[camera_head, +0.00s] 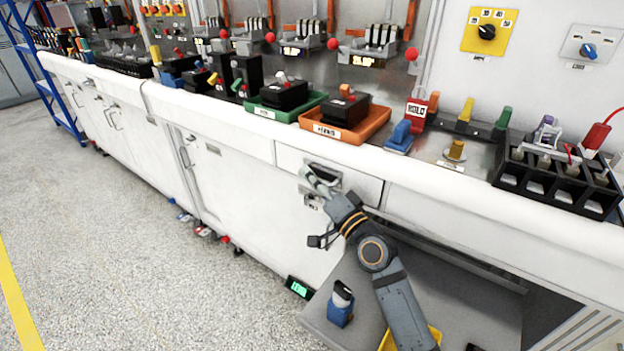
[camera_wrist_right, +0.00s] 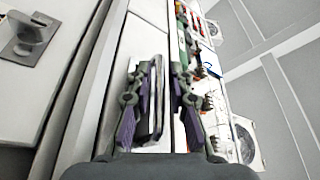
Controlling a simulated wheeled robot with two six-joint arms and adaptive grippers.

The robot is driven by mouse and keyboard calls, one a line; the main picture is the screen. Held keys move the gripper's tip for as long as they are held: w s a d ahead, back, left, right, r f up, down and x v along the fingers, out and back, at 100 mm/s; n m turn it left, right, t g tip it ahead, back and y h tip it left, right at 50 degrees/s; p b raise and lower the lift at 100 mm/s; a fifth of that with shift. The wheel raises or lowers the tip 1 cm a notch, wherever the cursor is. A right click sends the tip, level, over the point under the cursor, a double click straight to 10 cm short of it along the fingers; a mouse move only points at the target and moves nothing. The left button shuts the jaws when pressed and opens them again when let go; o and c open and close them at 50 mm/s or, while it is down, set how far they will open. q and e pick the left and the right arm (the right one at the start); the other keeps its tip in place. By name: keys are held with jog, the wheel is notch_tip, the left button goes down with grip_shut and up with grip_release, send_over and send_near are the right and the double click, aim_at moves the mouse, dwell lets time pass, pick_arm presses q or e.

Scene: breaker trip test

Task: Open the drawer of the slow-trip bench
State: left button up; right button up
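The bench drawer (camera_head: 358,185) has a white front in the long white bench and looks shut, flush with the panels beside it. Its recessed dark handle (camera_head: 326,174) is partly hidden by my right gripper (camera_head: 318,183), which is right at the handle. In the right wrist view the handle (camera_wrist_right: 153,95) stands between the two fingers of my right gripper (camera_wrist_right: 158,105). The fingers are apart, with a gap visible on the right side of the handle, so the gripper looks open around it. My left gripper is in neither view.
Above the drawer, the worktop holds an orange tray (camera_head: 372,128), a green tray (camera_head: 262,113) and a black terminal block (camera_head: 560,180). A blue item (camera_head: 341,303) stands on a low grey surface under my right arm. Grey floor (camera_head: 130,250) is clear at left.

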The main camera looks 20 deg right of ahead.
grip_shut()
dwell(0.5)
